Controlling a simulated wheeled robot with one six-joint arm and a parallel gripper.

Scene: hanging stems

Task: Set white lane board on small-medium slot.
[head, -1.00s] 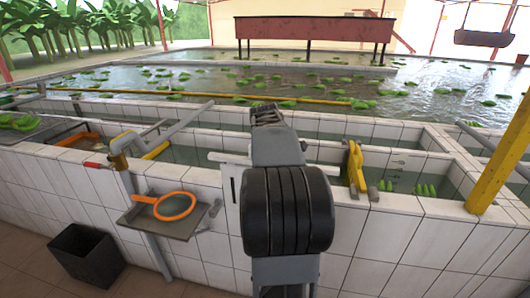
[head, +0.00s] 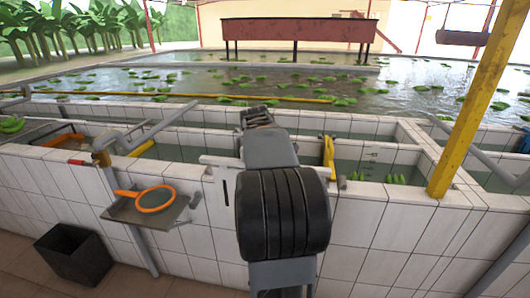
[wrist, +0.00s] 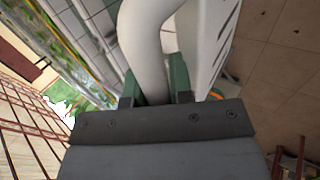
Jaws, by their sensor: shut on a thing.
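The white lane board (head: 223,182) shows in the head view just left of my arm, upright in front of the white tiled tank wall, with a dark slit and a crossbar at its top. My arm hides part of it. In the wrist view, the board (wrist: 212,45) has a thick, curved white handle. My gripper (wrist: 154,80) is shut on that handle, with a green finger on each side. My gripper is hidden in the head view. I cannot tell which opening is the small-medium slot, or whether the board touches the wall.
A yellow board (head: 329,158) stands at the tank edge right of my arm. A yellow post (head: 465,115) rises further right. A grey shelf (head: 178,213) with an orange-rimmed net (head: 156,198) juts out left. A black bin (head: 75,254) stands on the floor.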

